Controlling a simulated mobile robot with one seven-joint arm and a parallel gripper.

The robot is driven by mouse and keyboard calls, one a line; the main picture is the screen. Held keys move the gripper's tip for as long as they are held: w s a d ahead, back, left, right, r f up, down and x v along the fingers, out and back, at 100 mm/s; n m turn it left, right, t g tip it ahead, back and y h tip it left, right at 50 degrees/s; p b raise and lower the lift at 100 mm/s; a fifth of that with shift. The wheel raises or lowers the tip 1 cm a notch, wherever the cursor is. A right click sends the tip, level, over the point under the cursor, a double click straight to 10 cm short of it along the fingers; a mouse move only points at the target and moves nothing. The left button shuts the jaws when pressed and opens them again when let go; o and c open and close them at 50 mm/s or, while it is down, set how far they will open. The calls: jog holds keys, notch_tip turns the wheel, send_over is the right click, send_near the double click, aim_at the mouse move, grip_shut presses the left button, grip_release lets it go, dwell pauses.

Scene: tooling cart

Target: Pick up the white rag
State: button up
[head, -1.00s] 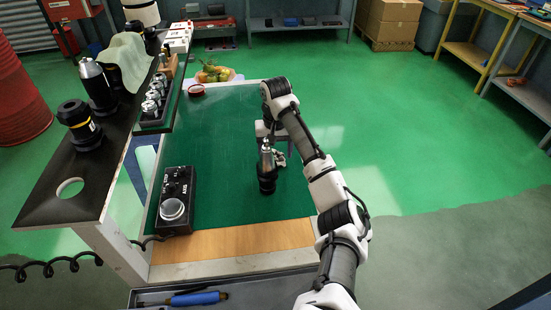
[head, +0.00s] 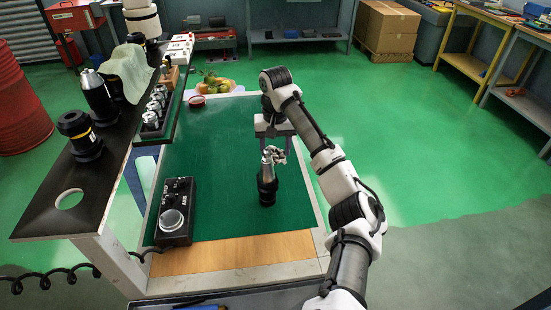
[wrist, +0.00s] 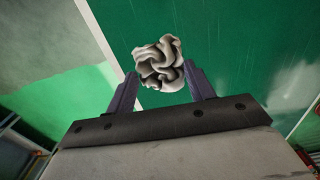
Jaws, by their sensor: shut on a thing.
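The white rag (head: 274,155) is a crumpled, pale bundle above the green work surface, just behind and partly beside a dark-based metal tool holder (head: 267,187). In the wrist view the rag (wrist: 160,64) sits between the fingertips, with green surface beyond it. My gripper (head: 275,148) points down with its fingers on either side of the rag and is shut on it. It also shows in the wrist view (wrist: 160,82). The rag appears clear of the surface, though the tool holder hides part of the space below it.
A black control box (head: 175,212) stands at the front left of the green worktop (head: 225,140). A raised dark shelf (head: 100,180) runs along the left, bearing tool holders and a pale green cloth (head: 127,72). A fruit plate (head: 218,86) stands at the back.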

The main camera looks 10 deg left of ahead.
aim_at(276, 151)
notch_tip(276, 151, up, 14)
jog(key=shift+r+b, duration=0.2)
jog(key=shift+b, duration=0.2)
jog(key=shift+o, duration=1.4)
jog(key=shift+c, duration=1)
